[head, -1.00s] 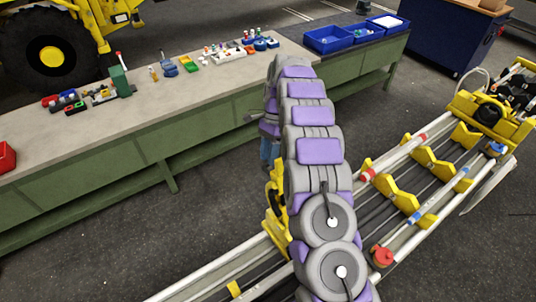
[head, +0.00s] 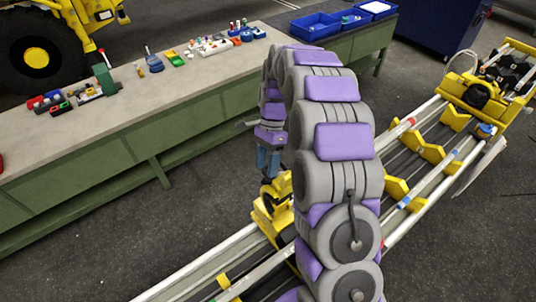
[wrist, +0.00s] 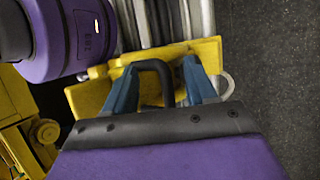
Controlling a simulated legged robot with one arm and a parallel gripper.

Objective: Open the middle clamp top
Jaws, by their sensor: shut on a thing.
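The middle clamp (head: 272,220) is a yellow block on the boom in the head view, just left of my arm. In the wrist view its yellow top (wrist: 88,97) lies across the picture with a black U-shaped handle (wrist: 165,75). My gripper (wrist: 160,68) has blue fingers on either side of this handle and is shut on it. In the head view my gripper (head: 268,162) is directly above the clamp. My arm hides part of the boom beside it. I cannot tell how far the clamp top is lifted.
The boom's pale rails (head: 195,268) run from bottom left to upper right, with yellow brackets (head: 430,152) along them. A green workbench (head: 80,185) with small parts and blue bins (head: 315,26) stands behind. Dark floor lies clear between bench and boom.

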